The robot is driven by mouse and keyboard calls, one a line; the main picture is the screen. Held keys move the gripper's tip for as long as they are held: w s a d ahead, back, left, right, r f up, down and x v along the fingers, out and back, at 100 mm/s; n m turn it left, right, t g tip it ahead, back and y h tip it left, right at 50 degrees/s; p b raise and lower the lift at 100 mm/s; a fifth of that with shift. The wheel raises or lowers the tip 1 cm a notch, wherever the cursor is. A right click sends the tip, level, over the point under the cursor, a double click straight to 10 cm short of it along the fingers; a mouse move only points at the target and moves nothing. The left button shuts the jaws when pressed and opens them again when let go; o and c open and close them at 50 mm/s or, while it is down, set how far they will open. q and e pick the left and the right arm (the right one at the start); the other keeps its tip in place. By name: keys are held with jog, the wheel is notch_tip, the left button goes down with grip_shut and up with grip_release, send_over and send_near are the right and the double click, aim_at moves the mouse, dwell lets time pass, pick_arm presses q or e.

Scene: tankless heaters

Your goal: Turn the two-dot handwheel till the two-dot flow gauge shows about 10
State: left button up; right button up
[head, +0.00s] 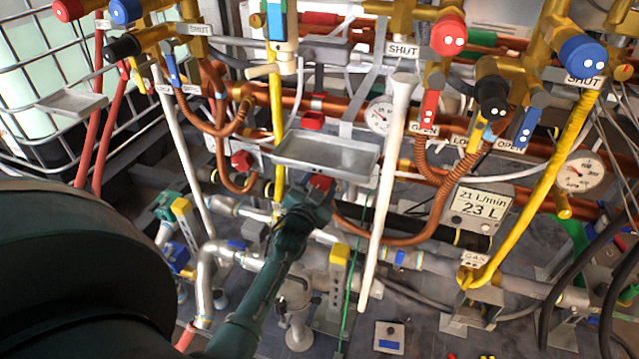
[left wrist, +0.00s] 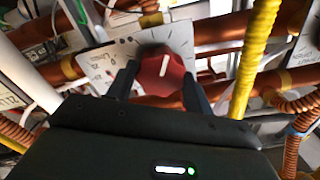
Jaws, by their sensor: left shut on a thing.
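My left gripper (head: 308,194) reaches into the pipework below the grey tray. In the left wrist view my left gripper (left wrist: 160,82) has its two fingers on either side of a red handwheel (left wrist: 162,72) with a white pointer line, shut on it. The handwheel (head: 321,183) shows only as a bit of red at the fingers in the head view; its dots cannot be made out. Behind it in the left wrist view is a pale plate (left wrist: 118,62) with tick marks. A digital flow gauge (head: 478,209) at the right reads 21 L/min and 23 L. My right gripper is out of view.
A grey metal tray (head: 326,155) hangs just above my left gripper. A white pipe (head: 388,190) stands to its right. A yellow gas pipe (head: 553,150) runs down the right side.

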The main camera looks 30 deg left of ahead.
pick_arm(q)
jog(key=shift+m, duration=0.9)
jog(key=o, duration=1)
jog(key=shift+c, duration=0.2)
